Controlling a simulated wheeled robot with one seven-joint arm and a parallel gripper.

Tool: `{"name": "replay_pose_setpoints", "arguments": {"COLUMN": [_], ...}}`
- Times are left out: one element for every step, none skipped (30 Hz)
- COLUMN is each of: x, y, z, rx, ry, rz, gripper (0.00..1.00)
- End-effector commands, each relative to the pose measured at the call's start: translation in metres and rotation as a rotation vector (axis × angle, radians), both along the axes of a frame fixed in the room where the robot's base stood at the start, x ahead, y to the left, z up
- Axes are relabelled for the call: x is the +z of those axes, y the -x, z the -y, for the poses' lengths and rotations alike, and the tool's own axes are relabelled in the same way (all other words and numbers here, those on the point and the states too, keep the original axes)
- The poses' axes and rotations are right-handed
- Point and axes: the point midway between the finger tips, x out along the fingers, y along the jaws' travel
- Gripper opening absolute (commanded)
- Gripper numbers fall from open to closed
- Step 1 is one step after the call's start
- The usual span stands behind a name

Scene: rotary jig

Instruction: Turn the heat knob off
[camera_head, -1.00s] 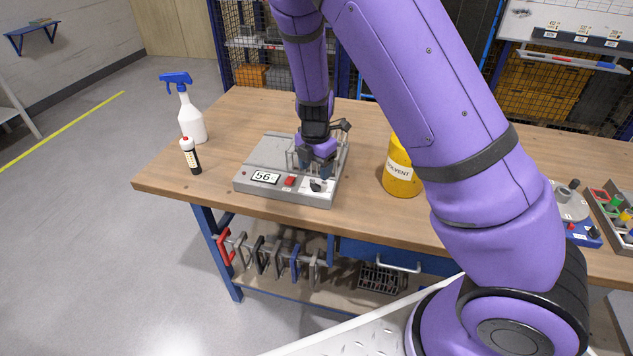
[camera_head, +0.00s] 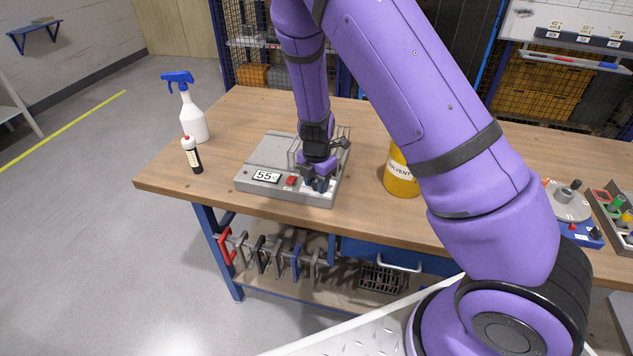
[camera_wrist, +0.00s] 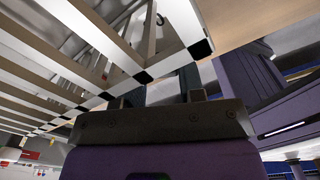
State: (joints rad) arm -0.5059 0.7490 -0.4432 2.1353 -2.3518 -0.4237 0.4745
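The grey heating unit (camera_head: 262,154) sits on the wooden bench, with a display (camera_head: 267,176) that reads about 55 and a red switch (camera_head: 291,181) on its front. My gripper (camera_head: 318,186) is at the right part of the front panel, low over the spot where the heat knob is. The knob is hidden behind the fingers, so I cannot tell whether they touch it. In the wrist view the gripper's dark fingers (camera_wrist: 165,88) point away under a light wire rack (camera_wrist: 85,45); their tips and anything between them are not clear.
A yellow solvent can (camera_head: 401,180) stands right of the unit, close to my arm. A spray bottle (camera_head: 191,122) and a small dark bottle (camera_head: 194,158) stand at the left. A blue-based device (camera_head: 580,232) and a parts tray (camera_head: 612,205) are at the far right.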

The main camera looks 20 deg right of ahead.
Motion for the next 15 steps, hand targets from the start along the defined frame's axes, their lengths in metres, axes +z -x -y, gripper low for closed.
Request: {"name": "replay_pose_setpoints", "arguments": {"x": [0.0002,0.0002,0.0002,0.0002,0.0002,0.0002,0.0002,0.0002,0.0002,0.0002,0.0002,0.0002,0.0003,0.0003,0.0004], "y": [-0.0002,-0.0002,-0.0003,-0.0002,-0.0002,-0.0002,-0.0002,-0.0003,-0.0003,-0.0002,-0.0002,-0.0002,-0.0002,-0.0002,-0.0003], "z": [-0.0001,-0.0001,-0.0002,-0.0002,-0.0003,-0.0004,-0.0004,-0.0003,-0.0001,0.0000,-0.0001,-0.0002,-0.0004,-0.0004,-0.0003], "rx": [0.000,0.001,0.005,0.012,0.021,0.038,0.056,0.077,0.109,0.135,0.162,0.198,0.226,0.253,0.288], "ry": [-0.001,0.000,0.000,0.000,0.000,0.000,0.001,0.001,0.001,0.001,0.001,0.000,0.000,0.000,0.000], "rz": [0.001,0.000,0.001,0.000,0.000,0.000,0.001,0.001,0.001,0.001,0.001,0.000,0.000,0.000,0.000], "gripper": [0.12,0.12,0.12,0.12,0.12,0.12,0.12,0.12,0.12,0.12,0.12,0.12,0.12,0.12,0.12]}}
